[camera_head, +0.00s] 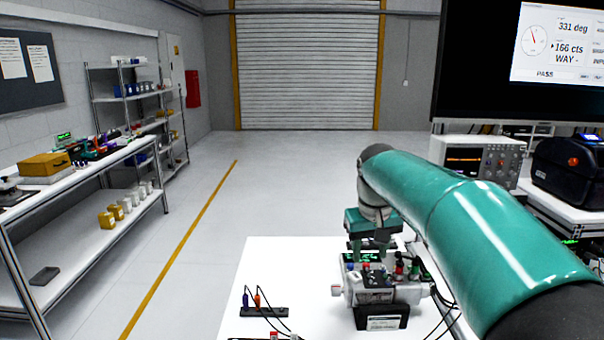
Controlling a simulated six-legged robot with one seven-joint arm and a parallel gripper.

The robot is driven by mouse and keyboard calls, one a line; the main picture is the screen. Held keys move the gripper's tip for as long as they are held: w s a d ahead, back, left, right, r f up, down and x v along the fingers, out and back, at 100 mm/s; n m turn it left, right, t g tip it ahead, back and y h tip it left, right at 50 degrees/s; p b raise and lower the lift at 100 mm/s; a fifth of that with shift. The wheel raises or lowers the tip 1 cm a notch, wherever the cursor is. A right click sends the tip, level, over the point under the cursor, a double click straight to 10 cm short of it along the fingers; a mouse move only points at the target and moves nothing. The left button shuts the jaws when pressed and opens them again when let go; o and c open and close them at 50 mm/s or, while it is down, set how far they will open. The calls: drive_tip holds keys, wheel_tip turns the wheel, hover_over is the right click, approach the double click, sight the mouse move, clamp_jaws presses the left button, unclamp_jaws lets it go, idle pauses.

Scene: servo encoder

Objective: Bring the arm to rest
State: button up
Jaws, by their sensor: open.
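My teal arm reaches in from the lower right and bends down at its wrist over the white table (262,262). My gripper (367,246) hangs below the wrist, just above or behind a grey device (372,287) on the table. The fingertips are small and partly hidden by the device's knobs and connectors, so I cannot tell whether they touch it. I see nothing held in the gripper. The device has red and blue knobs on top, a small green display and a black base with a label.
A black connector strip (264,311) with cables lies on the table, left of the device. A monitor (520,60) at upper right shows 331 deg, 166 cts and PASS. An oscilloscope (478,162) stands below it. A workbench (75,175) is on the left. The floor beyond is clear.

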drive_tip(key=s+f+m+t, duration=0.1)
drive_tip(key=s+f, duration=0.2)
drive_tip(key=s, duration=1)
drive_tip(key=s+d+f+t, duration=0.1)
drive_tip(key=s+f+t, duration=0.1)
drive_tip(key=s, duration=1.2)
drive_tip(key=shift+s+f+m, duration=0.2)
drive_tip(key=shift+f+m, duration=0.2)
drive_tip(key=shift+f, duration=0.2)
